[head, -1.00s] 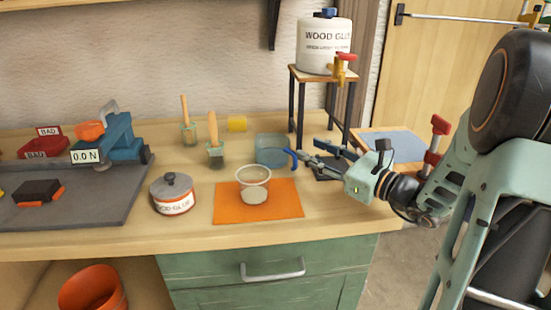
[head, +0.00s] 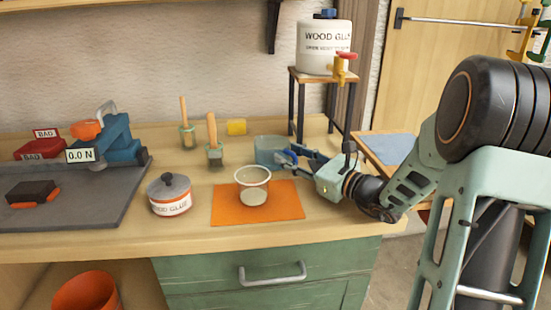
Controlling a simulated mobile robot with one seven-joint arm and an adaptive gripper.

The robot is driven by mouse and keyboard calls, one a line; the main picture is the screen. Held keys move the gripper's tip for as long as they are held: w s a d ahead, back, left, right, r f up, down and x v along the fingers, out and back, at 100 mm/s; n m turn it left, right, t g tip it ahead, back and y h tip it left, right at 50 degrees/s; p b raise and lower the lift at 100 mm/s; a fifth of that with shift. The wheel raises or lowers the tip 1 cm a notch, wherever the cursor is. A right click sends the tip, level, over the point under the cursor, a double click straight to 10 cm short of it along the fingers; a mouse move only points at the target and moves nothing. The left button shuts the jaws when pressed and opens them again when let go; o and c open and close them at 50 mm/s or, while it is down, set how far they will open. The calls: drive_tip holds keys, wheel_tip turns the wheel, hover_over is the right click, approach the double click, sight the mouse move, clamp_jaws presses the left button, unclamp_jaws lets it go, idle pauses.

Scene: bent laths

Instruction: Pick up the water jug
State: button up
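The water jug (head: 269,149) is a bluish, see-through vessel at the back of the workbench, left of the small stand. Its blue handle (head: 287,157) points right, toward my gripper. My gripper (head: 293,159) reaches in from the right, with its fingertips at the handle. The two fingers look spread apart, one on the far side and one on the near side of the handle. I cannot tell whether they touch it. The jug stands upright on the bench.
A clear cup (head: 253,188) stands on an orange mat (head: 228,208) in front of the jug. A glue pot (head: 169,196) is left of it. A wood glue container (head: 322,48) sits on the stand (head: 350,102) close to my gripper.

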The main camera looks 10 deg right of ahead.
clamp_jaws()
drive_tip(key=shift+r, duration=0.2)
idle(0.5)
